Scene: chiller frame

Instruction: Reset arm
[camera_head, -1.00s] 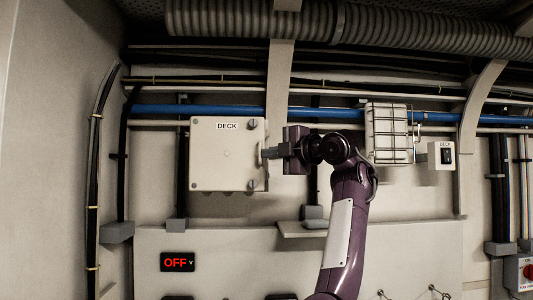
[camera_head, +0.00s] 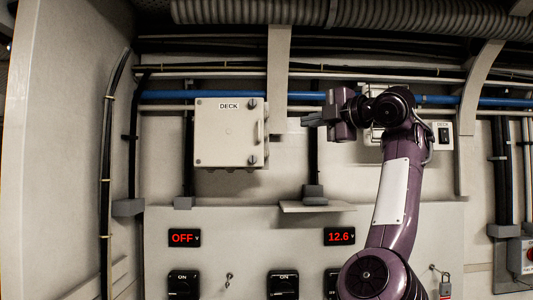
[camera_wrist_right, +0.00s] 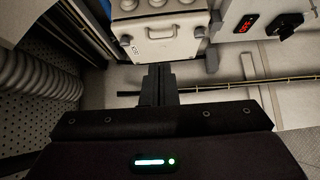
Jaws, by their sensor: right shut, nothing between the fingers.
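My purple right arm rises from the lower right in the head view. Its right gripper (camera_head: 313,119) points left and is shut and empty, a clear gap to the right of the DECK box. The DECK box (camera_head: 228,135) is pale, with a closed door, a handle and dark latches on its right edge. In the right wrist view the shut fingers (camera_wrist_right: 159,86) point toward the pale box (camera_wrist_right: 165,38), apart from it. My left gripper is in no view.
A caged fixture (camera_head: 380,135) is partly hidden behind my arm, with a DECK switch (camera_head: 443,134) to its right. Blue pipe (camera_head: 170,97) runs along the wall. A small shelf (camera_head: 318,207) juts out below the gripper. Displays read OFF (camera_head: 184,237) and 12.6 (camera_head: 339,236).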

